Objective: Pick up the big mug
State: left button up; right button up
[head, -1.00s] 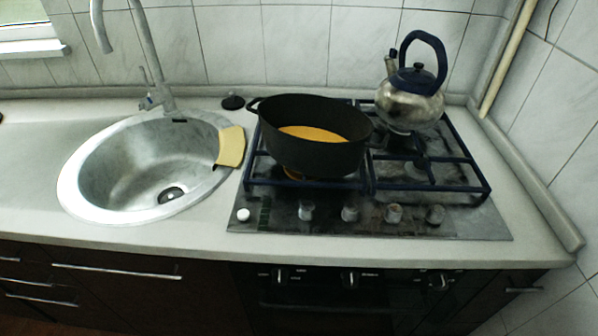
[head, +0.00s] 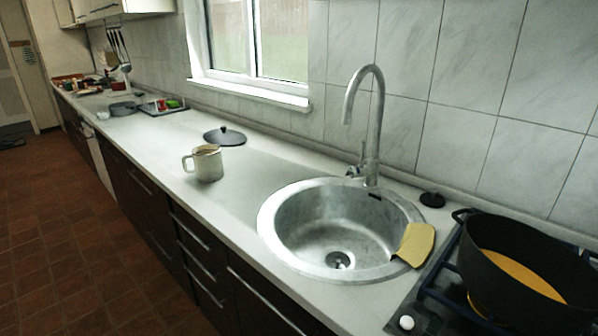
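A big cream mug (head: 207,164) stands upright on the white counter, left of the sink, with its handle pointing left. It looks brownish at the top; I cannot tell what is inside. Neither of my grippers shows in the head view.
A dark lid (head: 225,136) lies behind the mug. The round sink (head: 268,226) with its tall tap (head: 373,120) is to the right, a yellow sponge-like piece (head: 415,245) on its rim. A black pot (head: 480,262) sits on the stove.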

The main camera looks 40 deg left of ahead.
aim_at(207, 158)
jog(key=u, duration=1.85)
jog(key=l+z, duration=0.1)
jog(key=z, duration=1.9)
jog(key=u, duration=2.05)
jog(key=i+j+z, duration=0.3)
